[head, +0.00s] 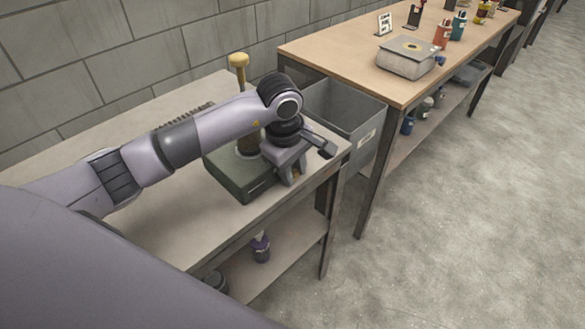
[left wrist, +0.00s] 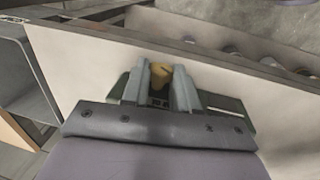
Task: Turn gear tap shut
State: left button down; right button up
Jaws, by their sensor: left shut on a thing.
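The gear tap (head: 238,186) has a dark green block base on the near workbench, with a brown upright post and a yellow knob (head: 238,60) on top. My left arm reaches across in front of the post and hides part of it. My left gripper (head: 293,177) points down at the right front side of the green base. It is shut on a small brass-coloured part, the tap handle (left wrist: 161,78), which shows between the fingers in the left wrist view. The fingers hide most of this handle. My right gripper is not in view.
The near workbench (head: 165,225) has a lower shelf with a few small containers. A grey bin (head: 345,108) stands just beyond its right end. A second wooden bench (head: 330,48) carries a grey box (head: 405,62) and several cups. Grey floor lies open at right.

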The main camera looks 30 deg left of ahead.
pick_arm(q)
jog(key=shift+w+d+g, duration=0.1)
jog(key=shift+w+g, duration=0.05)
jog(key=shift+g, duration=0.35)
jog(key=shift+w+g+y, duration=0.1)
jog(key=shift+g+y, duration=0.3)
jog(key=shift+g, duration=0.2)
jog(key=shift+w+d+f+g+y+b, duration=0.15)
jog(key=shift+g+y+b, duration=0.25)
jog(key=shift+g+b, duration=0.9)
jog(key=shift+g, duration=0.2)
jog(key=c, duration=0.9)
grip_release()
jog(key=shift+o, duration=0.2)
